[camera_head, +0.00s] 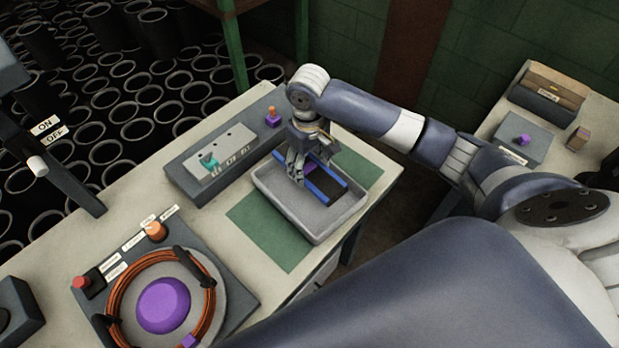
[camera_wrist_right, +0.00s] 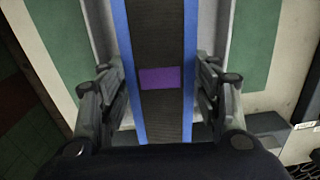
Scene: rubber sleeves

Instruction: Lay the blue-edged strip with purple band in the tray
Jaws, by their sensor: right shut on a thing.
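The blue-edged dark strip (camera_head: 329,191) with its purple band shows over the inside of the grey tray (camera_head: 318,236). I cannot tell whether it touches the tray floor. My right gripper (camera_head: 297,170) points down at the tray and is shut on the strip, partly hiding it. In the right wrist view the strip (camera_wrist_right: 165,112) runs lengthwise between the two fingers of my right gripper (camera_wrist_right: 162,92), with the purple band (camera_wrist_right: 160,78) between them. My left gripper is not in view.
The tray stands on a green mat (camera_head: 270,238) on the workbench (camera_head: 80,240). A grey block (camera_head: 205,165) with a teal piece stands to its left. A coil of orange cable (camera_head: 118,290) around a purple dome is nearer. A second table (camera_head: 560,165) with boxes is at right.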

